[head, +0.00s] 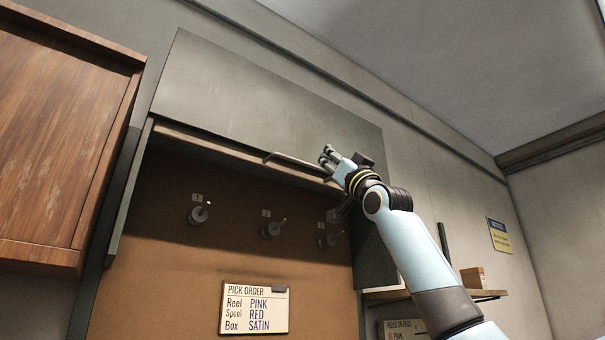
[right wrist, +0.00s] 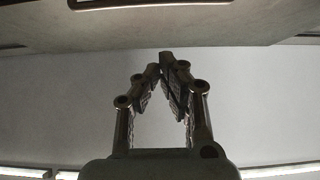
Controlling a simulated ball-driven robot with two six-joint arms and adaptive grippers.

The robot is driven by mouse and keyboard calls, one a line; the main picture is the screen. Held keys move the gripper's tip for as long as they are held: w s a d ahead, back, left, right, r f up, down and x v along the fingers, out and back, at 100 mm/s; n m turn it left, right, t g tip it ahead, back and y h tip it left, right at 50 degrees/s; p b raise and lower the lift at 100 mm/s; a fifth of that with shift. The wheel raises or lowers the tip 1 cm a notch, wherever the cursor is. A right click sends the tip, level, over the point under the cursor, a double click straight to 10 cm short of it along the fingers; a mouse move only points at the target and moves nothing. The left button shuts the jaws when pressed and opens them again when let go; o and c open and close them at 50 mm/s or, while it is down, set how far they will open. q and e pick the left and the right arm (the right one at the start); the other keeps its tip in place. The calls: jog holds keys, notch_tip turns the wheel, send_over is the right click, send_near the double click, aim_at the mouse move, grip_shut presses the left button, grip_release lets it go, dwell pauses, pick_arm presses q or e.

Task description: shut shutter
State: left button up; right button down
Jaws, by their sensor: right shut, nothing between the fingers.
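The grey shutter (head: 255,95) is raised above the brown-backed cabinet opening, which stands uncovered below it. A thin bar handle (head: 290,158) runs along the shutter's lower edge. My right gripper (head: 327,156) is at the right end of this handle in the head view; I cannot tell if it touches. In the right wrist view its fingertips (right wrist: 163,66) come together with nothing between them. A dark bar-like outline (right wrist: 150,4) crosses the top of that view, apart from the fingertips in the picture. My left gripper is out of view.
Several pegs, such as one at the left (head: 199,214), stick out of the back panel (head: 165,260). A pick order card (head: 254,308) hangs below them. A wooden cabinet (head: 60,130) stands at the left. A shelf (head: 390,294) with a small box (head: 472,278) is at the right.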

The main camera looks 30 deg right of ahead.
jog(key=d+p+x, duration=0.1)
jog(key=p+x, duration=0.6)
jog(key=x, duration=0.4)
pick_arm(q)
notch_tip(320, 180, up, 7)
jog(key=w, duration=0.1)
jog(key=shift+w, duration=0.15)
pick_arm(e)
jog(key=f, duration=0.2)
jog(key=a+f, duration=0.1)
jog(key=f, duration=0.1)
jog(key=shift+w+f, duration=0.1)
jog(key=shift+f, duration=0.15)
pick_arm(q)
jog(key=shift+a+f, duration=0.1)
